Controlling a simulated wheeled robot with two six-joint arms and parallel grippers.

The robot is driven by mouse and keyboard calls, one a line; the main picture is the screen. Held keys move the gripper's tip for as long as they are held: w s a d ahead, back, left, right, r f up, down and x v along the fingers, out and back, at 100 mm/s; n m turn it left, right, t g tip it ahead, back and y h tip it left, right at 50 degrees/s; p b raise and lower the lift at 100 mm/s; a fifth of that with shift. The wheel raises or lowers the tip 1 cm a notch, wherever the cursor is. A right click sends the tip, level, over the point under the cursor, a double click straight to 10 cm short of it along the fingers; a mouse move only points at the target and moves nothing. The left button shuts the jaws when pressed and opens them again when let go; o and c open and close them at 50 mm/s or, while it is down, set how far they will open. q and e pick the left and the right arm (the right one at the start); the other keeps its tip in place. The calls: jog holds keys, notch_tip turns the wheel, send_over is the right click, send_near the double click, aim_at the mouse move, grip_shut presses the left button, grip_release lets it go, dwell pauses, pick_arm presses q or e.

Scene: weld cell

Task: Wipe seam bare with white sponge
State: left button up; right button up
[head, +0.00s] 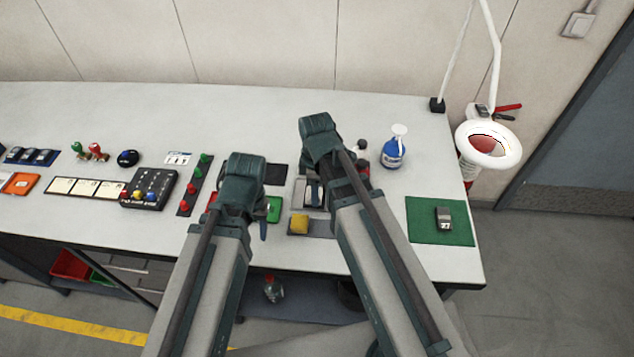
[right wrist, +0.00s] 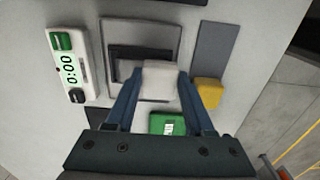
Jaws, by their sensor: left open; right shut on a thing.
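My right gripper (right wrist: 160,90) is shut on the white sponge (right wrist: 160,78), which shows between its two blue fingers in the right wrist view. The sponge is over the near edge of a grey plate (right wrist: 111,32) with dark bands. I cannot tell whether it touches the plate. The sponge hides part of the bands, and I cannot make out the seam's state. In the head view my right gripper (head: 314,195) is over the plate at the table's middle. My left gripper (head: 238,222) is open, left of it; its fingertips are partly hidden.
A yellow sponge (right wrist: 209,92) lies on a dark tray right of the plate. A blue spray bottle (head: 394,150) and a green mat (head: 425,228) stand right. Free table lies along the back.

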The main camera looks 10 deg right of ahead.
pick_arm(q)
jog(key=shift+r, duration=0.15)
pick_arm(e)
jog(key=shift+r, duration=0.1)
pick_arm(q)
notch_tip(320, 180, up, 6)
jog(key=p, duration=0.6)
pick_arm(e)
notch_tip(320, 180, up, 6)
jog(key=shift+f, duration=0.1)
pick_arm(q)
notch_tip(320, 180, up, 3)
jog(key=p, duration=0.3)
pick_arm(e)
notch_tip(320, 180, up, 3)
jog(key=shift+r, duration=0.1)
